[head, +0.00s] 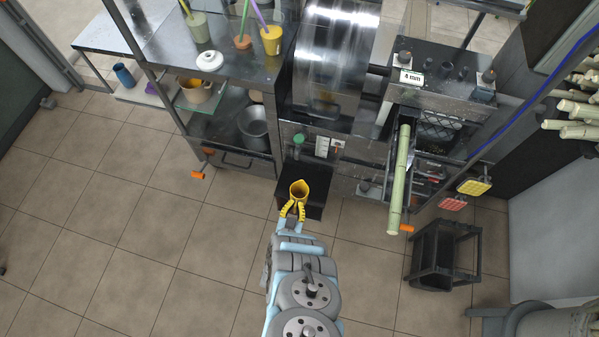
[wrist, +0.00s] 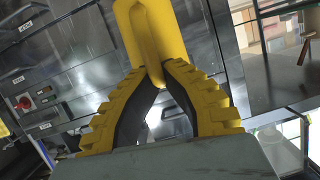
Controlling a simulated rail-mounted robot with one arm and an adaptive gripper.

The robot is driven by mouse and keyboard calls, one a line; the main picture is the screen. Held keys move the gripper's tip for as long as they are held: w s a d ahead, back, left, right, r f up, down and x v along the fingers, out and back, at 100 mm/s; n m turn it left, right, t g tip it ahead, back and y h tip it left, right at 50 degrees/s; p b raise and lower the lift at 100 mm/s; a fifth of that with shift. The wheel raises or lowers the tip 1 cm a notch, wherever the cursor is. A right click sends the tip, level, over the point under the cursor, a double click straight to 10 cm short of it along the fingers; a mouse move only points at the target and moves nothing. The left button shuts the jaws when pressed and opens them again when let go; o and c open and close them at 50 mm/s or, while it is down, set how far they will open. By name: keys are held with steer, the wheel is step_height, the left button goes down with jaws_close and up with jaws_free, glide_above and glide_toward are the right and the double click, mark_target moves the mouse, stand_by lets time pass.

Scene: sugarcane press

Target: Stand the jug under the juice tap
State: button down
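The yellow jug (head: 299,188) is upright with its open top showing, above or on a black stand (head: 318,208) at the front of the press. I cannot tell whether it touches the stand. My gripper (head: 293,207) reaches it from the front, its yellow fingers shut on the near side of the jug. In the wrist view the fingertips (wrist: 158,70) close on the upright yellow handle of the jug (wrist: 150,25). The juice tap cannot be made out clearly; the drum and front panel of the press (head: 345,150) overhang the area behind the jug.
A green sugarcane stalk (head: 400,180) sticks out of the press to the right. A dark stool (head: 440,255) stands on the floor at right. The shelf unit (head: 225,130) at left holds a metal pot (head: 252,127) and cups. The tiled floor at left is clear.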

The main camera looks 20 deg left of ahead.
mark_target(293, 190)
steer(key=w+a+f+b, duration=0.1)
steer(key=w+b, duration=0.1)
steer(key=w+a+f+b, duration=0.1)
steer(key=w+b, duration=0.1)
steer(key=w, duration=0.1)
steer(key=w+a+f+b, duration=0.1)
steer(key=w+f+b, duration=0.1)
steer(key=w, duration=0.1)
steer(key=shift+a+f+b, duration=0.1)
steer(key=shift+a+b, duration=0.2)
steer(key=shift+a, duration=0.05)
steer(key=shift+w+a+f+b, duration=0.2)
steer(key=shift+w+f+b, duration=0.15)
steer(key=shift+f, duration=0.25)
steer(key=shift+w+a+f+b, duration=0.15)
steer(key=shift+w+f+b, duration=0.15)
steer(key=shift+f, duration=0.3)
steer(key=w+f+b, duration=0.1)
steer(key=f+b, duration=0.1)
steer(key=w+a+f+b, duration=0.1)
steer(key=f+b, duration=0.3)
steer(key=shift+w+a+f+b, duration=0.15)
steer(key=shift+w+f+b, duration=0.15)
steer(key=shift+w+f, duration=0.1)
steer(key=shift+w+r, duration=0.1)
steer(key=shift+r, duration=0.1)
steer(key=c, duration=1.2)
jaws_free()
steer(key=shift+c, duration=0.2)
